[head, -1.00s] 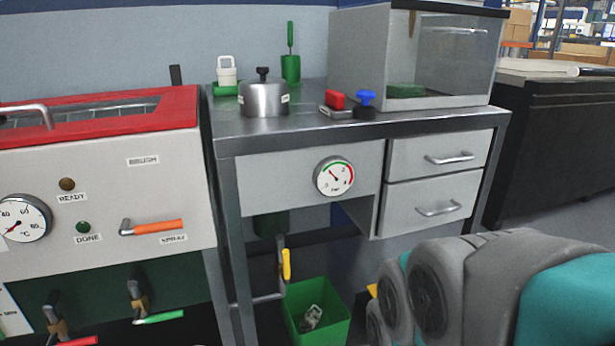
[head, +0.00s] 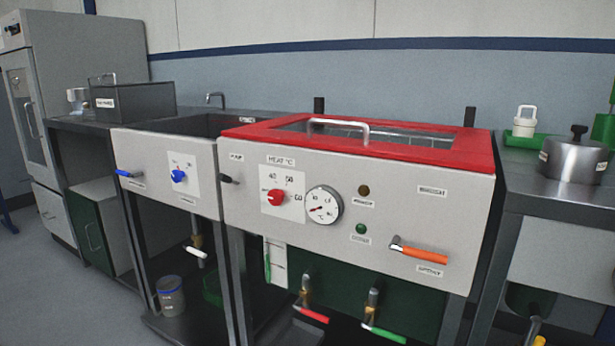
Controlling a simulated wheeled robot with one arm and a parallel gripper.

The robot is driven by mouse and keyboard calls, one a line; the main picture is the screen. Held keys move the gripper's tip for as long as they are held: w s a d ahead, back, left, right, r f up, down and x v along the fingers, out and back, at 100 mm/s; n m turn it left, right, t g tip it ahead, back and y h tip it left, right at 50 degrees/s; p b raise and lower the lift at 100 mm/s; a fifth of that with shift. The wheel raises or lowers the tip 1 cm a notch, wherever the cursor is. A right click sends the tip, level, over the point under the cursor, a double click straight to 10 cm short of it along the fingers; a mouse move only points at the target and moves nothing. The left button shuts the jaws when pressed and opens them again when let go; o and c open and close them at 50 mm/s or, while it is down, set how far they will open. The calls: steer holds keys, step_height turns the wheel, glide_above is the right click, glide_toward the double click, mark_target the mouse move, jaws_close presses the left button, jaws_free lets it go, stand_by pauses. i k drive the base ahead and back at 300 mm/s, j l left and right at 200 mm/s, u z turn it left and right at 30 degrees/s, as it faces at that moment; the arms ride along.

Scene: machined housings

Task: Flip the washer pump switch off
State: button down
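The washer (head: 380,190) is a light grey machine with a red-framed lid in the middle of the head view. A small black switch (head: 228,180) sticks out at the left end of its front panel, under a label that seems to read PUMP (head: 236,156). The switch lever points left; its on or off marking is too small to tell. My gripper is not in view.
A red heat knob (head: 276,197), a round gauge (head: 323,205) and an orange-handled lever (head: 424,254) sit on the same panel. A sink unit (head: 150,143) with a blue knob stands to the left. Floor (head: 60,290) at lower left is clear.

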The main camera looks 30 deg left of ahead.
mark_target(222, 177)
steer(key=u, duration=1.8)
